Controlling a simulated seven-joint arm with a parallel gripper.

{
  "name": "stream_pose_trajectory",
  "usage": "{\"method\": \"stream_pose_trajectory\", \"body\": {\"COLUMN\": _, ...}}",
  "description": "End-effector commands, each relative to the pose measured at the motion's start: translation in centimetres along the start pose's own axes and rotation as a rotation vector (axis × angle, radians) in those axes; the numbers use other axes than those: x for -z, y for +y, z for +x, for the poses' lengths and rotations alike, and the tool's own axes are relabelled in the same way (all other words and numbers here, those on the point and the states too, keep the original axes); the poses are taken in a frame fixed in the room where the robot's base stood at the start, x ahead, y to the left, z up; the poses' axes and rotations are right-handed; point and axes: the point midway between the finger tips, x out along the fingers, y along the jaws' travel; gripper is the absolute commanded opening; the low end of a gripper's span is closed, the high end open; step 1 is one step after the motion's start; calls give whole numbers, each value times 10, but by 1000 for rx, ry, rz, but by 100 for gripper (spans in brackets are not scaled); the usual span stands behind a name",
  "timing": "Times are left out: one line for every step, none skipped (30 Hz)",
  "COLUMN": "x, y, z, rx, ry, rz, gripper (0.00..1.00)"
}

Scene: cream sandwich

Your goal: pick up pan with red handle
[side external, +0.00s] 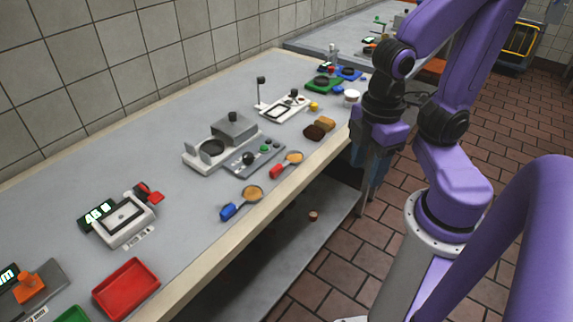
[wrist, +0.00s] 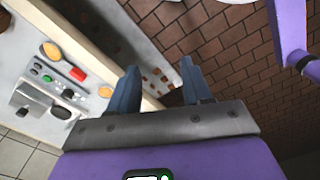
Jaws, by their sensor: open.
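The pan with the red handle (side external: 293,157) lies on the grey counter near its front edge, its red handle toward the lower left and its round bowl yellowish-orange. In the wrist view the same pan (wrist: 51,50) is at the left, its red handle toward the lower right. My gripper (side external: 371,175) points down beyond the counter's front edge, to the right of the pan and apart from it. In the wrist view my gripper (wrist: 159,76) shows two separated blue fingers with nothing between them.
A similar pan with a blue handle (side external: 252,193) lies nearer the camera. A grey machine (side external: 234,130) and a control panel (side external: 254,156) stand behind the red-handled pan. Brown pieces (side external: 315,131) lie to its right. A lower shelf (side external: 310,235) runs under the counter.

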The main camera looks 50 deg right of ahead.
Motion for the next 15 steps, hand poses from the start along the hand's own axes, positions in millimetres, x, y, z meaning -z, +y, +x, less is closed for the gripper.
{"method": "stream_pose_trajectory", "body": {"x": 0, "y": 0, "z": 0, "rx": 0, "ry": 0, "rz": 0, "gripper": 49}}
{"method": "stream_pose_trajectory", "body": {"x": 0, "y": 0, "z": 0, "rx": 0, "ry": 0, "rz": 0, "gripper": 49}}
{"method": "stream_pose_trajectory", "body": {"x": 0, "y": 0, "z": 0, "rx": 0, "ry": 0, "rz": 0, "gripper": 49}}
{"method": "stream_pose_trajectory", "body": {"x": 0, "y": 0, "z": 0, "rx": 0, "ry": 0, "rz": 0, "gripper": 49}}
{"method": "stream_pose_trajectory", "body": {"x": 0, "y": 0, "z": 0, "rx": 0, "ry": 0, "rz": 0, "gripper": 49}}
{"method": "stream_pose_trajectory", "body": {"x": 0, "y": 0, "z": 0, "rx": 0, "ry": 0, "rz": 0, "gripper": 49}}
{"method": "stream_pose_trajectory", "body": {"x": 1, "y": 1, "z": 0, "rx": 0, "ry": 0, "rz": -1, "gripper": 49}}
{"method": "stream_pose_trajectory", "body": {"x": 2, "y": 2, "z": 0, "rx": 0, "ry": 0, "rz": -3, "gripper": 49}}
{"method": "stream_pose_trajectory", "body": {"x": 4, "y": 4, "z": 0, "rx": -1, "ry": -1, "rz": -6, "gripper": 49}}
{"method": "stream_pose_trajectory", "body": {"x": 7, "y": 7, "z": -1, "rx": -1, "ry": -2, "rz": -11, "gripper": 49}}
{"method": "stream_pose_trajectory", "body": {"x": 10, "y": 10, "z": -1, "rx": -1, "ry": -2, "rz": -17, "gripper": 49}}
{"method": "stream_pose_trajectory", "body": {"x": 14, "y": 15, "z": -2, "rx": -2, "ry": -3, "rz": -28, "gripper": 49}}
{"method": "stream_pose_trajectory", "body": {"x": 18, "y": 20, "z": -2, "rx": -2, "ry": -4, "rz": -38, "gripper": 49}}
{"method": "stream_pose_trajectory", "body": {"x": 23, "y": 25, "z": -2, "rx": -3, "ry": -5, "rz": -49, "gripper": 49}}
{"method": "stream_pose_trajectory", "body": {"x": 29, "y": 33, "z": -3, "rx": -4, "ry": -7, "rz": -66, "gripper": 49}}
